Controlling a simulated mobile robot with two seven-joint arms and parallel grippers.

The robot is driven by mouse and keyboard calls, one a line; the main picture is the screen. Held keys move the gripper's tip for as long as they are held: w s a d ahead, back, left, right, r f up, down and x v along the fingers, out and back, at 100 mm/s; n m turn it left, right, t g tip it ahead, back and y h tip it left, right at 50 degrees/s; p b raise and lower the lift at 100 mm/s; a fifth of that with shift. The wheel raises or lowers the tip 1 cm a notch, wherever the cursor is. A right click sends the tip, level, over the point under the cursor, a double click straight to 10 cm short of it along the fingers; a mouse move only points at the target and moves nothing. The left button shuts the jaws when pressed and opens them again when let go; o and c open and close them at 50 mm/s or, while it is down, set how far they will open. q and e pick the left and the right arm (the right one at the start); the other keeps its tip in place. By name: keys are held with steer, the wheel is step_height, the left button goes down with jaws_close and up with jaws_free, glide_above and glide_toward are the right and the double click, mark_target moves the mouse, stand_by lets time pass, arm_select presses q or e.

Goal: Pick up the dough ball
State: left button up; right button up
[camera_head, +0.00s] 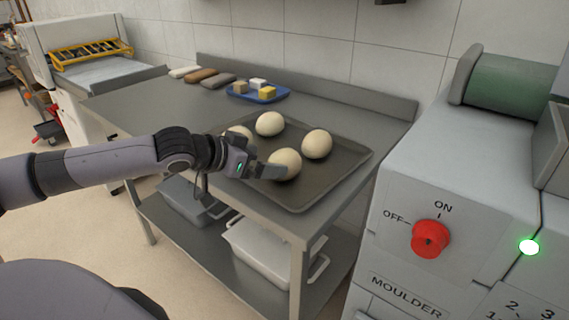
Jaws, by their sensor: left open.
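Several pale dough balls sit on a dark tray on the steel table. One dough ball (285,164) is at the front, one (317,144) at the right, one (270,123) at the back. Another dough ball (241,133) is partly hidden behind my left gripper. The tray (340,165) has bare room at its right and front. My left gripper (272,172) is open, with its fingers at the front dough ball's left side; I cannot tell whether they touch it. My right gripper is not in view.
A blue tray (238,95) with small blocks stands at the back of the table (150,110). The moulder machine (440,170) with a red knob (430,239) stands close at the right. Bins (265,255) sit on the lower shelf. The table's left part is clear.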

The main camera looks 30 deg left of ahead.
mark_target(275, 159)
arm_select(q)
steer(key=shift+x, duration=2.35)
steer(key=shift+d+r, duration=0.15)
steer(key=shift+r, duration=0.05)
steer(key=c, duration=1.2)
steer(key=shift+r, duration=0.1)
step_height(275, 159, up, 20)
steer(key=p, duration=0.3)
